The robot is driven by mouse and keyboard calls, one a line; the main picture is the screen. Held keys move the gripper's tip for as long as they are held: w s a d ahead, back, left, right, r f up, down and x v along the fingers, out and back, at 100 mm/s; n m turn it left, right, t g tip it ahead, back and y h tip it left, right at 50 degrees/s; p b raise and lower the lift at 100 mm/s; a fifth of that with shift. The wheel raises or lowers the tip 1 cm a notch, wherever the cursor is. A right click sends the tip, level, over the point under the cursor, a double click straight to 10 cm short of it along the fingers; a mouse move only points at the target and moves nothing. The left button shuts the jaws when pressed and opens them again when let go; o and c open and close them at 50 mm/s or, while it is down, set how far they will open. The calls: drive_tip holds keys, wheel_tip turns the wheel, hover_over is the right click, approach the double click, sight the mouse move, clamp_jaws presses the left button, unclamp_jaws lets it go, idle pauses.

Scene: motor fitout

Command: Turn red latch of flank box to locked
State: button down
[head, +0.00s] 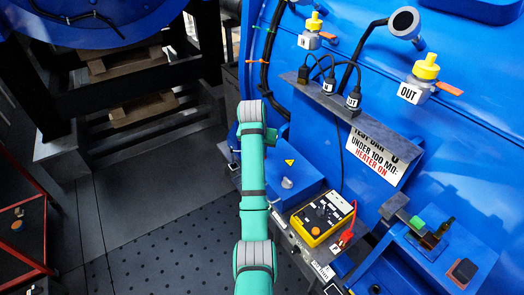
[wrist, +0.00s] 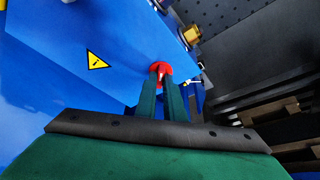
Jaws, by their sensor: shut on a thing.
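The flank box is a blue box with a yellow warning triangle. The red latch (wrist: 160,67) is on the box face in the wrist view. My gripper (wrist: 164,83) is at the latch, its two green fingers close together and shut on it. The fingers cover the lower part of the latch, so its exact angle is hard to tell. In the head view my arm hides the latch and the gripper.
A brass-coloured fitting (wrist: 192,35) stands right of the latch. In the head view, a yellow tester (head: 322,215) with a red clip lies on a shelf right of my arm. Black cables (head: 340,135) hang above the box. Open floor (head: 150,235) lies left of my arm.

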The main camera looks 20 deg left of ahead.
drive_tip(key=m, duration=0.1)
drive_tip(key=m+h, duration=0.1)
drive_tip(key=m, duration=0.1)
drive_tip(key=shift+a+m+h, duration=0.25)
drive_tip(key=shift+m+h, duration=0.05)
drive_tip(key=m, duration=0.2)
drive_tip(key=m+h, duration=0.1)
drive_tip(key=m, duration=0.1)
drive_tip(key=shift+g+h, duration=0.3)
drive_tip(key=shift+g, duration=0.1)
drive_tip(key=shift+a+m, duration=0.1)
drive_tip(key=shift+m, duration=0.3)
drive_tip(key=c, duration=1.9)
unclamp_jaws()
drive_tip(key=shift+o, duration=0.2)
drive_tip(key=v, duration=1)
drive_tip(key=shift+r, duration=0.4)
